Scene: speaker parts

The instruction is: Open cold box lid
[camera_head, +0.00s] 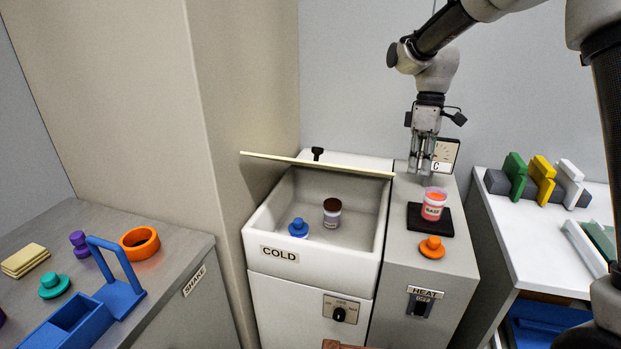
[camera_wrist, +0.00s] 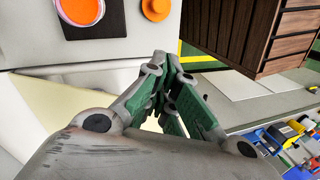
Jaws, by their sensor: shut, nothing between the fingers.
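The cold box (camera_head: 268,227) is a white bin labelled COLD, and its top is uncovered. Its lid (camera_head: 300,160) shows as a thin cream panel, seen nearly edge-on, raised and tilted at the rear of the opening. A cream panel, likely this lid, also lies at the lower left of the wrist view (camera_wrist: 75,105). A brown-capped jar (camera_head: 332,213) and a blue knobbed piece (camera_head: 298,228) sit inside the box. My gripper (camera_head: 421,172) points down to the right of the lid, above the back of the heater unit. It is shut and empty; its fingers meet in the wrist view (camera_wrist: 165,62).
An orange-filled beaker (camera_head: 433,205) stands on a black pad (camera_head: 414,218) on the heater, behind an orange knobbed piece (camera_head: 432,247). Left is the SHAKE counter (camera_head: 185,250) with a blue rack (camera_head: 120,290). A white table (camera_head: 520,235) with coloured blocks stands right.

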